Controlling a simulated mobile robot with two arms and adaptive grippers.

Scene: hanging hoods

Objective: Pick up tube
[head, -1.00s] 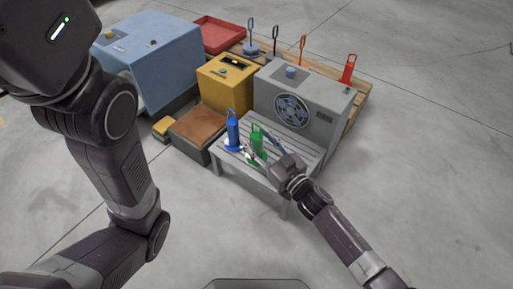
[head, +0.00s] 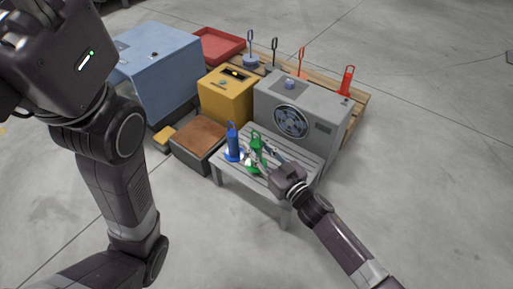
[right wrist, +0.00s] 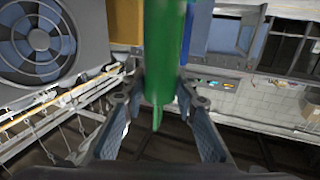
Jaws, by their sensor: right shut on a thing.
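A green tube (head: 256,142) with a loop handle on top stands upright at the slatted grey table (head: 232,173). My right gripper (head: 260,156) reaches in from the right and is shut on the green tube. In the right wrist view the green tube (right wrist: 164,50) runs between the two fingers (right wrist: 158,98). A blue tube (head: 233,146) with a similar loop stands upright just left of the green one, with a pale disc at its base. Whether the green tube's bottom touches the table is hard to see. My left arm is in view, but not its fingertips.
A grey box with a round fan (head: 291,121) stands right behind the table. A yellow box (head: 224,98), a brown-topped block (head: 199,137) and a large blue box (head: 158,70) are to the left. A red tray (head: 216,46) lies behind. Floor in front is clear.

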